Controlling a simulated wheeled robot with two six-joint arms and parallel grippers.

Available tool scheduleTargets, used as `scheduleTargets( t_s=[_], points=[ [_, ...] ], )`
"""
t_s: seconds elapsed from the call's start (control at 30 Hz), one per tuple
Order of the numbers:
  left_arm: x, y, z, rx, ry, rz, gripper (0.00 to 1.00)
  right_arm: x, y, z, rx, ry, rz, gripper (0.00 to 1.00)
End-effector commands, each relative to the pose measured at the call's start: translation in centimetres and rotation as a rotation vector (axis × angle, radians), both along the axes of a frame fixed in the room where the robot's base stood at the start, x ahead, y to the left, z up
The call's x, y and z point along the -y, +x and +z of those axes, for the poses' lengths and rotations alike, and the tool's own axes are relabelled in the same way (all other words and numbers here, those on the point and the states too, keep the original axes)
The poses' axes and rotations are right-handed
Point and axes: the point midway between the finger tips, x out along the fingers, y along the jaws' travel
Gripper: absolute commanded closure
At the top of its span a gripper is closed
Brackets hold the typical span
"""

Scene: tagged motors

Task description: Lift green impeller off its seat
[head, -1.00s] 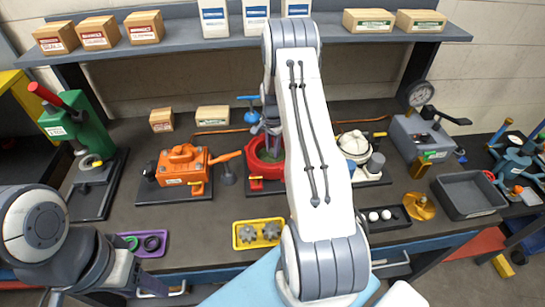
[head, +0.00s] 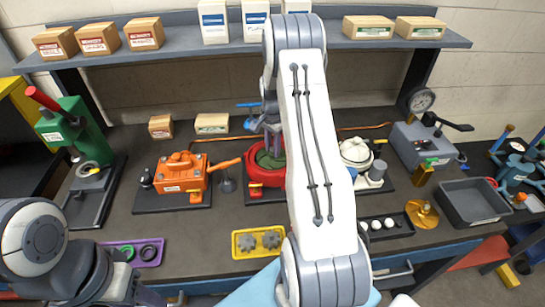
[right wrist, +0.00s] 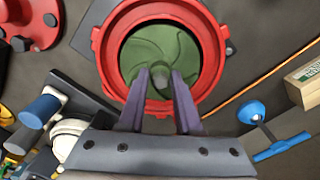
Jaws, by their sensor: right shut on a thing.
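The green impeller (right wrist: 160,58) has curved vanes and a small central hub. In the right wrist view it lies within the round red housing (right wrist: 102,62), with a dark gap around part of its edge. My right gripper (right wrist: 160,76) is shut on its hub from above. I cannot tell whether the impeller still touches its seat. In the head view the red housing (head: 253,178) stands mid-bench, the green impeller (head: 266,160) shows in it, and my right gripper (head: 270,144) reaches down into it. My left arm is at the lower left; its fingertips are out of view.
An orange motor (head: 182,177) stands left of the housing. A cream-topped pump (head: 356,153) stands right of it, partly behind my arm. A yellow tray (head: 237,254) with grey gears is in front. A blue-handled tool (right wrist: 256,114) and a box (right wrist: 304,78) lie near the housing.

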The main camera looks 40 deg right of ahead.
Motion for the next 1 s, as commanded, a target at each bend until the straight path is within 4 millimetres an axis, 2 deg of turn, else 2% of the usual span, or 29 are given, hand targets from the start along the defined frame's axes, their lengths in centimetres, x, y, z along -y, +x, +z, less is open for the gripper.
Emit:
scheduleTargets(
  t_s=[0.03, 0.3, 0.6, 0.77, 1.0],
  points=[
    [0.0, 0.0, -0.8, 0.0, 0.0, 0.001, 0.45, 0.3, -0.3, 0.5, 0.004, -0.002, -0.003, 1.0],
    [0.0, 0.0, -2.9, 0.0, 0.0, 0.002, 0.45, 2.7, -5.0, 3.5, 0.006, -0.004, -0.006, 1.0],
    [0.0, 0.0, -4.3, 0.0, 0.0, 0.0, 0.45, 4.7, -9.3, 6.5, 0.003, -0.003, -0.003, 1.0],
    [0.0, 0.0, -4.2, 0.0, 0.0, 0.0, 0.45, 5.1, -10.3, 7.6, 0.002, -0.002, -0.001, 1.0],
    [0.0, 0.0, -2.0, 0.0, 0.0, 0.0, 0.45, 5.2, -10.5, 10.0, 0.001, -0.001, 0.0, 1.0]
  ],
)
